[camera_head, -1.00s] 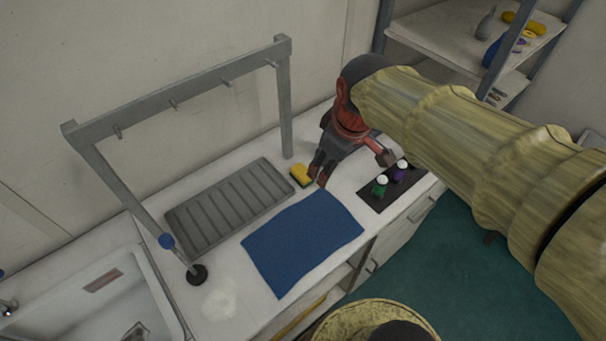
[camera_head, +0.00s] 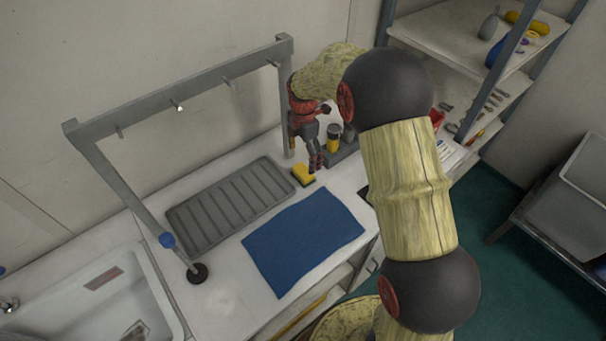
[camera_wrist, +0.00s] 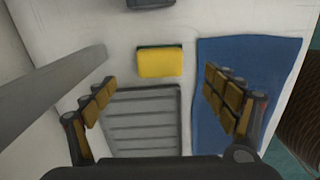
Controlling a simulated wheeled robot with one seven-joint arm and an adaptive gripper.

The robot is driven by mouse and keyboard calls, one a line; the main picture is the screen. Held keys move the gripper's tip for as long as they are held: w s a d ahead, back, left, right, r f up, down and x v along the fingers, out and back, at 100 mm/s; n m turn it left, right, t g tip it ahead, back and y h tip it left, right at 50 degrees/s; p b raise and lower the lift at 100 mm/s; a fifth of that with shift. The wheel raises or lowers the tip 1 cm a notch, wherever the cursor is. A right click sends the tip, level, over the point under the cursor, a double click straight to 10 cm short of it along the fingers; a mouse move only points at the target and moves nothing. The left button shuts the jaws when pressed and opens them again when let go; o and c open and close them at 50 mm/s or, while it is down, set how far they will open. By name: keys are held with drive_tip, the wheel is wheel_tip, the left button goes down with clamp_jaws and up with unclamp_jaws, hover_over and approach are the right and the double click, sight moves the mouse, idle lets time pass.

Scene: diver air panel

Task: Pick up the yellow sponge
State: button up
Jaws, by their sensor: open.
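My gripper (camera_head: 314,170) points down over the counter beside the sponge in the head view. The wrist view shows my gripper (camera_wrist: 160,95) with its fingers wide apart and nothing between them. I cannot tell exactly how high the fingertips are above the counter.
The grey tray (camera_head: 228,208) and blue cloth (camera_head: 303,240) lie near the sponge. A grey rack frame (camera_head: 180,92) stands over the tray, its post close to my gripper. A dark holder with a yellow-and-black item (camera_head: 334,139) stands behind. A sink (camera_head: 110,295) is at left.

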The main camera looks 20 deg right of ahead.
sight(303, 170)
drive_tip(key=shift+f+b, duration=0.95)
drive_tip(key=shift+f, duration=3.05)
drive_tip(key=c, duration=0.3)
drive_tip(key=c, duration=1.1)
